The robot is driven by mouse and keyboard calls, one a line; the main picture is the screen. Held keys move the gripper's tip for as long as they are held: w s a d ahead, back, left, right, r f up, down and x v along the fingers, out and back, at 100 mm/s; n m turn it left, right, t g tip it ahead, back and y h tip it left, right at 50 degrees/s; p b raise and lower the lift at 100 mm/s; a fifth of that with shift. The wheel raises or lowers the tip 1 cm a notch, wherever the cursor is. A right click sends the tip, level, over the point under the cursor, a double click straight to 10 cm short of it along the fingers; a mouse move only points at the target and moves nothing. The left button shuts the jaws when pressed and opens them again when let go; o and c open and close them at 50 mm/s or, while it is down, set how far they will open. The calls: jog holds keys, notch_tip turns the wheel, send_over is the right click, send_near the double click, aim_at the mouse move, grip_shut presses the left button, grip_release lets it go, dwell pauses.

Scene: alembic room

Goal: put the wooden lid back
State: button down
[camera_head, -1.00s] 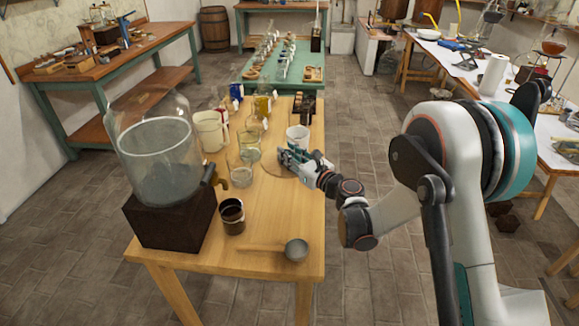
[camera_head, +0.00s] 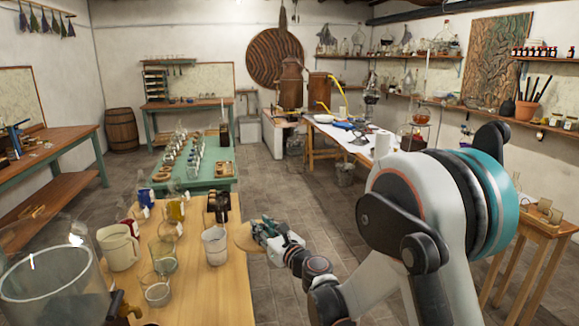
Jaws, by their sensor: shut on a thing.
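My gripper (camera_head: 264,230) is shut on the wooden lid (camera_head: 243,237), a thin, round, light-brown disc. Part of the lid is hidden behind the gripper. The gripper holds it at the right edge of the wooden table, just right of a white cup (camera_head: 215,246); I cannot tell its exact height above the tabletop. A large clear glass vessel (camera_head: 55,285) stands at the near left, cut off by the picture's edge, and no lid shows on its top.
On the wooden table (camera_head: 205,300) stand a cream jug (camera_head: 118,246), a clear glass beaker (camera_head: 156,290) and several jars. A green table (camera_head: 195,182) with bottles is behind. Stone floor lies open right of the table.

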jog(key=s+d+r+m+t+h, duration=0.1)
jog(key=d+m+h, duration=0.2)
jog(key=d, duration=1.1)
jog(key=s+d+r+m+t+h, duration=0.1)
jog(key=d+m+h, duration=0.3)
jog(key=d, duration=1)
jog(key=s+t+h, duration=0.1)
jog(key=h, duration=0.2)
jog(key=shift+s+d+t+h, duration=0.15)
jog(key=shift+d+t+h, duration=0.15)
jog(key=shift+d+h, duration=0.1)
